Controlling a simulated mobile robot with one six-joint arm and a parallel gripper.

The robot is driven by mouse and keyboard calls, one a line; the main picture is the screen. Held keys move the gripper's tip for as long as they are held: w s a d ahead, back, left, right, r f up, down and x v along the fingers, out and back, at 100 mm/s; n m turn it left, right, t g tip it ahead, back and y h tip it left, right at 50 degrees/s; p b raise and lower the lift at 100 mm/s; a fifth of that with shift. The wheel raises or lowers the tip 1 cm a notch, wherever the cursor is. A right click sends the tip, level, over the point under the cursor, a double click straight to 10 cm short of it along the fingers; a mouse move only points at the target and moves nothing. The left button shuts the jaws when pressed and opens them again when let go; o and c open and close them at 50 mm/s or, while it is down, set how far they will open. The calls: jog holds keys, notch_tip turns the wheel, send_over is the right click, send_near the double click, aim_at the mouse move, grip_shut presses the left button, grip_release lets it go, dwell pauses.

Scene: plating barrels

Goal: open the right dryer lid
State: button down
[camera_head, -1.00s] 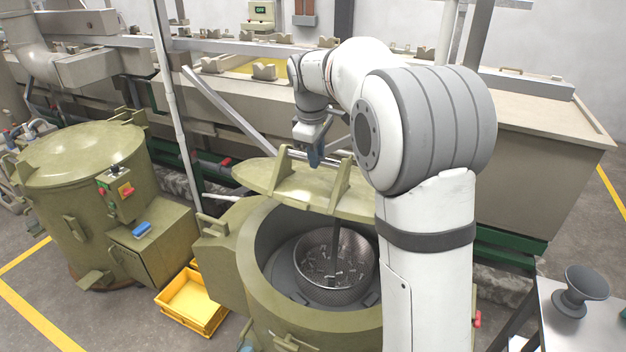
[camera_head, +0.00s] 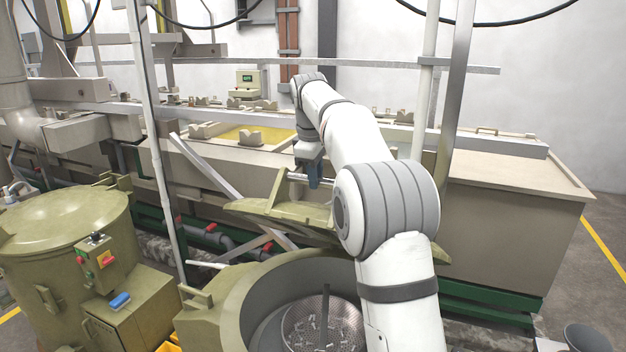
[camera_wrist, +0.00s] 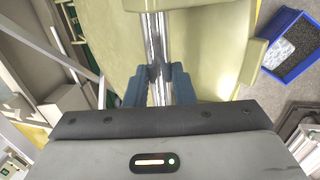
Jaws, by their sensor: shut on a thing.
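The right dryer is the olive-green drum (camera_head: 235,290) at the bottom middle of the head view, its mouth uncovered. Its lid (camera_head: 290,215) stands raised and tilted over the far side of the drum. In the wrist view the lid (camera_wrist: 210,50) fills the upper middle. A bright metal handle bar (camera_wrist: 154,45) runs between brackets on the lid. My gripper (camera_head: 315,178) is shut on this bar, and its blue fingers (camera_wrist: 158,85) sit on both sides of it. Inside the drum is a perforated metal basket (camera_head: 310,325) with small metal parts. My arm hides the lid's right part.
The left dryer (camera_head: 65,240) stands closed with a control box (camera_head: 97,258) on its side. Long plating tanks (camera_head: 500,190) run behind the lid. A pale upright post (camera_head: 150,140) stands left of the lid. A blue bin (camera_wrist: 292,45) shows in the wrist view.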

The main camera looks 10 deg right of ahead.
jog(key=shift+d+f, duration=0.25)
jog(key=shift+f, duration=0.1)
jog(key=c, duration=1.6)
grip_release()
jog(key=shift+w, duration=0.1)
jog(key=shift+o, duration=1.4)
jog(key=shift+w+d+f, duration=0.2)
jog(key=shift+w+d, duration=0.05)
jog(key=shift+w, duration=0.25)
jog(key=shift+o, duration=0.4)
jog(key=shift+a+r, duration=0.1)
jog(key=shift+s+a+r, duration=0.15)
jog(key=shift+s+r, duration=0.05)
jog(key=shift+s, duration=0.1)
jog(key=shift+w+r, duration=0.1)
jog(key=shift+r, duration=0.3)
jog(key=shift+v, duration=3.5)
jog(key=shift+c, duration=0.2)
